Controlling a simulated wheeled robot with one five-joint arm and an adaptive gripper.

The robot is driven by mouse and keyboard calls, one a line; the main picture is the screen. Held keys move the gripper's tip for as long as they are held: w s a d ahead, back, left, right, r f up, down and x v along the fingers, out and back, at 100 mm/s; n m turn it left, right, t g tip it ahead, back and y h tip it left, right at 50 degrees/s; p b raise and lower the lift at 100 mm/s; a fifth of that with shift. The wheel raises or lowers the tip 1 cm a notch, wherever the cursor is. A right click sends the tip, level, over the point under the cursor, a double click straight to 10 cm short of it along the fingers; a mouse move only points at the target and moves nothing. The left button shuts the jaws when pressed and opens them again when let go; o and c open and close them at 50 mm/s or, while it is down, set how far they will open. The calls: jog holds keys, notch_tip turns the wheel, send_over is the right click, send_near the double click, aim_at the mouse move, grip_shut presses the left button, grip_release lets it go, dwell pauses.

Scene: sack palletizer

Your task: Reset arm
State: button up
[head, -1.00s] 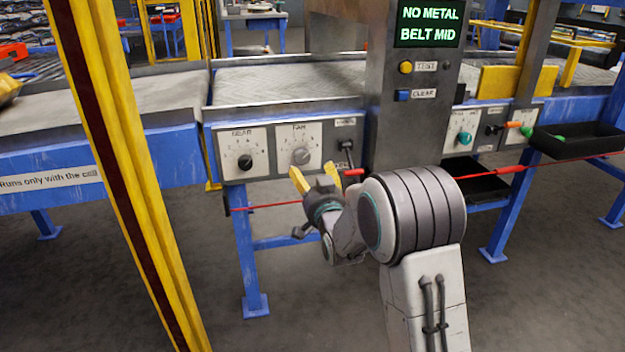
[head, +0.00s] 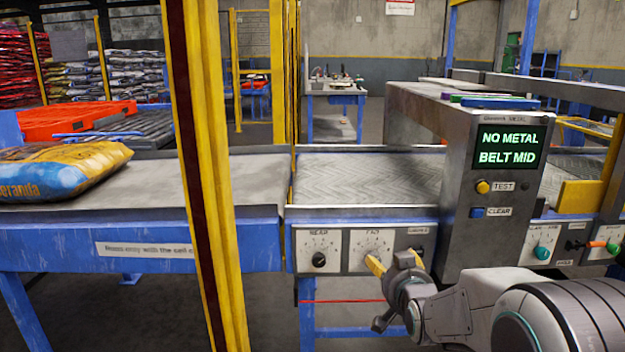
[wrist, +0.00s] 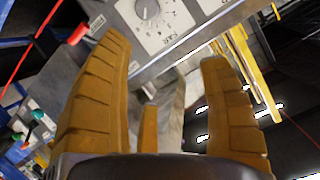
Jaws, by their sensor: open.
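My gripper (head: 392,262) is at the front of the conveyor's control panel, in front of the FAR dial (head: 372,246) and its panel plate. In the wrist view the two yellow-brown fingers of my gripper (wrist: 165,100) stand wide apart with nothing between them. The dial also shows in the wrist view (wrist: 147,9), beyond the fingertips. My arm reaches in from the lower right of the head view and is bent. I cannot tell whether a finger touches the panel.
A NEAR dial (head: 319,259) sits left of the gripper. The metal detector (head: 460,180) has a screen reading NO METAL, BELT MID. A yellow post (head: 205,170) stands left. A blue and yellow sack (head: 60,170) lies on the left belt. A red cord (head: 345,301) runs below the panel.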

jog(key=s+r+n+g+p, duration=0.1)
jog(key=s+r+g+p, duration=0.2)
jog(key=s+r+p, duration=0.5)
jog(key=s+r+n+g+p, duration=0.2)
jog(key=s+r+g+p, duration=0.2)
jog(key=s+r+p, duration=0.5)
jog(key=s+r+n+g+p, duration=0.1)
jog(key=s+r+g+p, duration=0.2)
jog(key=s+r+p, duration=0.5)
jog(key=s+p, duration=0.4)
jog(key=s, duration=0.6)
jog(key=shift+s+r+g, duration=0.25)
jog(key=shift+r+g, duration=0.05)
jog(key=shift+g, duration=0.1)
jog(key=shift+w, duration=0.1)
jog(key=shift+c, duration=0.3)
